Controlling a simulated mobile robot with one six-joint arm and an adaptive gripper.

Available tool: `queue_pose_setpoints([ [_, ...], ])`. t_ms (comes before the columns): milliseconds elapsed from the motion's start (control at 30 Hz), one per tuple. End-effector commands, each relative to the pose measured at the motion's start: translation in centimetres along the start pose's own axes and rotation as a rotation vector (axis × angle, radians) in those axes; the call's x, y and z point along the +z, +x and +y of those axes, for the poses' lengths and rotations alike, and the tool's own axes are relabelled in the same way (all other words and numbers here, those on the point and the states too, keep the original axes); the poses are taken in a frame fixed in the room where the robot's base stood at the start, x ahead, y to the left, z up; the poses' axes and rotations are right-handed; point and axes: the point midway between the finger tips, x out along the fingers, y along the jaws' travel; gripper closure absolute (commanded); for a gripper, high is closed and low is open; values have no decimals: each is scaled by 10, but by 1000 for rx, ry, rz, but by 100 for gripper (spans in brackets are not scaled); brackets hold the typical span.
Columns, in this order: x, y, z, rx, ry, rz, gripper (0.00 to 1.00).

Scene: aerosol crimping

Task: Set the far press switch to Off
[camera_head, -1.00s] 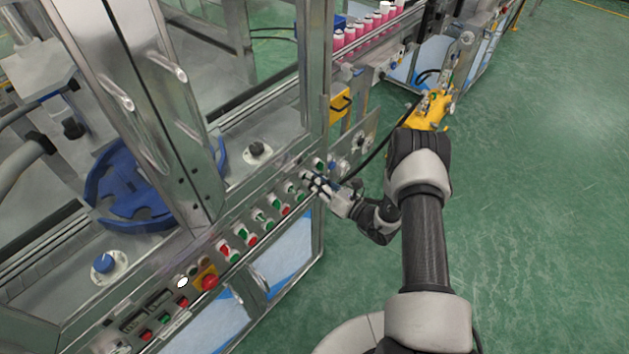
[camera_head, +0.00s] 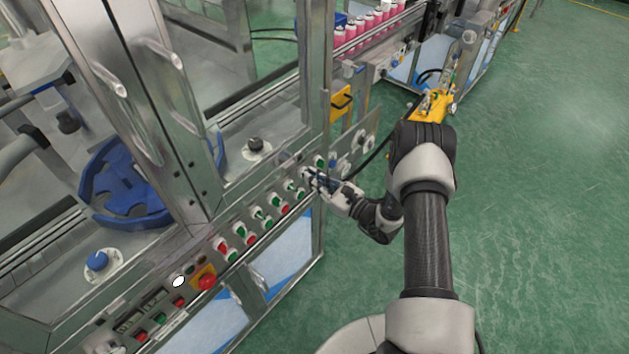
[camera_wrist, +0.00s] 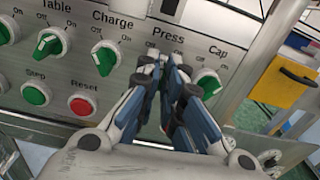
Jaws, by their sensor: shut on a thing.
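The press switch sits under the "Press" label (camera_wrist: 168,36) on the panel in the wrist view. Its knob is largely hidden behind my fingers, so I cannot tell which way it points. My gripper (camera_wrist: 166,68) is shut on this switch, its dark and blue fingers at the panel face. In the head view my gripper (camera_head: 311,175) is at the far end of the row of switches. The green charge switch (camera_wrist: 104,58) is just left of my fingers, and the green cap switch (camera_wrist: 208,83) is close on their right.
A red emergency button (camera_head: 207,281) is at the near end.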

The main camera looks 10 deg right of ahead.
Motion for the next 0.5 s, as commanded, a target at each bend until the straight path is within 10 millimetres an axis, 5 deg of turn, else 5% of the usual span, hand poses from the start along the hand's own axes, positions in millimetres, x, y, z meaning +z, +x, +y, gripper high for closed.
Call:
queue_pose_setpoints([
  [500,-2,0,2,1,-385,1,100],
])
